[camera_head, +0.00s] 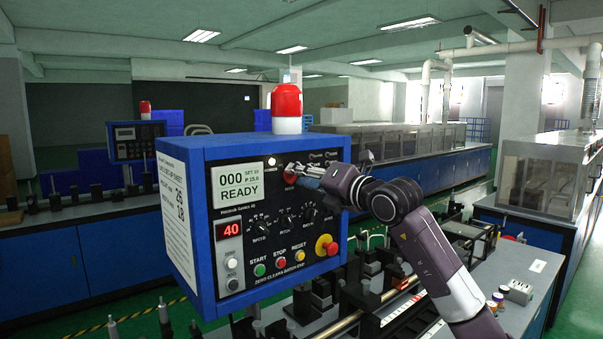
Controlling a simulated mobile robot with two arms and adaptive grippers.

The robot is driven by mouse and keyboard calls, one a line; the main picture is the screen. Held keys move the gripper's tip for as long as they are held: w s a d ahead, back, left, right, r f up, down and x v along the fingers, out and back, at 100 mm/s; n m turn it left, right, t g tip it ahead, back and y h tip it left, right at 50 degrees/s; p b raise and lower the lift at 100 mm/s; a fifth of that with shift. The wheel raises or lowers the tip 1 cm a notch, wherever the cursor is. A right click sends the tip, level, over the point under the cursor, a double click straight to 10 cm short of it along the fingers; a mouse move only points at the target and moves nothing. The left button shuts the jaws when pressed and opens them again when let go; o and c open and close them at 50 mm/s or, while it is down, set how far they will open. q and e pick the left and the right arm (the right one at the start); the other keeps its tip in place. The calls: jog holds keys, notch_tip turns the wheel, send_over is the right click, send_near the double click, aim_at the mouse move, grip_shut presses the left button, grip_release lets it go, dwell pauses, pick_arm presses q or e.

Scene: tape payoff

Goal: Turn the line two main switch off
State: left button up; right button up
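A blue control box (181,236) with a black front panel stands close in the middle of the view. A red knob (289,178), which looks like the main switch, is in the panel's upper part. My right gripper (294,170) comes in from the right, with its fingertips at the red knob and partly covering it. I cannot tell whether the fingers grip the knob or only touch it, nor which way the knob points. The display (238,185) reads "000" and "READY". My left gripper is not in view.
A red emergency button (326,245) on yellow sits low on the panel, near the start, stop and reset buttons (279,263). A red beacon (286,102) stands on top. A similar blue box (124,140) is farther back. Machine parts (370,270) crowd the bench below my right arm.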

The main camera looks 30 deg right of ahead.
jog(key=shift+s, duration=0.1)
jog(key=shift+c, duration=0.7)
jog(key=c, duration=0.5)
grip_shut()
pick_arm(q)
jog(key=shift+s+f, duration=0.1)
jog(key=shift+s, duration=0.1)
